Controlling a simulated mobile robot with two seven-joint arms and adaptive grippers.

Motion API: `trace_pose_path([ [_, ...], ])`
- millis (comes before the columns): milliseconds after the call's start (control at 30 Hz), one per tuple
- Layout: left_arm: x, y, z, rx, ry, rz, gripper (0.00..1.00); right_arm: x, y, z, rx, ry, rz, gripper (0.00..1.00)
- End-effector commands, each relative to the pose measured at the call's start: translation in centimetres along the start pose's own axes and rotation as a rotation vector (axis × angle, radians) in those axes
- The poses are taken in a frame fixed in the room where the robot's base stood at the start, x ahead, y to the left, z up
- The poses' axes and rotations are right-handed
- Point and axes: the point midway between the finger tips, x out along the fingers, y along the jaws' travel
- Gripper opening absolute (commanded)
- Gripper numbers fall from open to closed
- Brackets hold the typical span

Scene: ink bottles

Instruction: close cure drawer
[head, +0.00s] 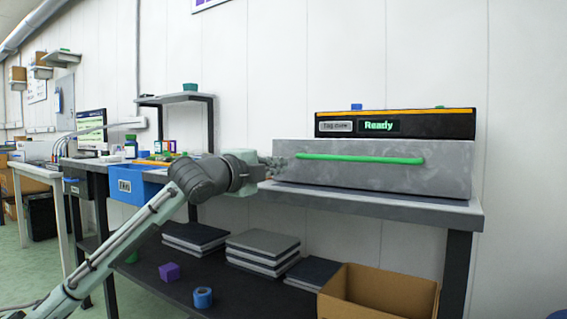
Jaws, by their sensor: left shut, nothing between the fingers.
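The cure drawer (375,177) is a wide grey speckled box front with a long green bar handle (360,158). It sits under a black panel (395,124) with a "Tag cure" label and a green "Ready" display. The drawer front reaches further left than the panel and seems to stand out in front of it; its inside is hidden. My left gripper (279,163) is shut and empty, at the left end of the drawer front, near the handle's left end. I cannot tell whether it touches. My right gripper is not in view.
The unit stands on a grey bench (400,205). A blue tray (137,184) and small bottles are on the left bench. Below, a dark shelf (180,280) holds stacked grey slabs (262,248), and an open cardboard box (378,293) stands at the front right.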

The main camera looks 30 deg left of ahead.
Motion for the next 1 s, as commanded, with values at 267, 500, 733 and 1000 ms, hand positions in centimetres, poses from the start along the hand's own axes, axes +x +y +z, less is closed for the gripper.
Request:
trace_pose_path([
  [267,2.3,0.0,0.0,0.001,0.000,0.000,0.00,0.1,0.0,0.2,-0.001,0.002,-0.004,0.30],
  [500,2.4,0.1,0.0,0.001,0.000,0.001,0.00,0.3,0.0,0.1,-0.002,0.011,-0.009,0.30],
  [733,2.6,0.0,0.0,0.000,-0.001,0.002,0.00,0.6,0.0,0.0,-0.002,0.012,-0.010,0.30],
  [1000,4.5,-0.3,0.0,-0.001,0.000,0.003,0.00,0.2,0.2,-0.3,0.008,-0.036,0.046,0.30],
])
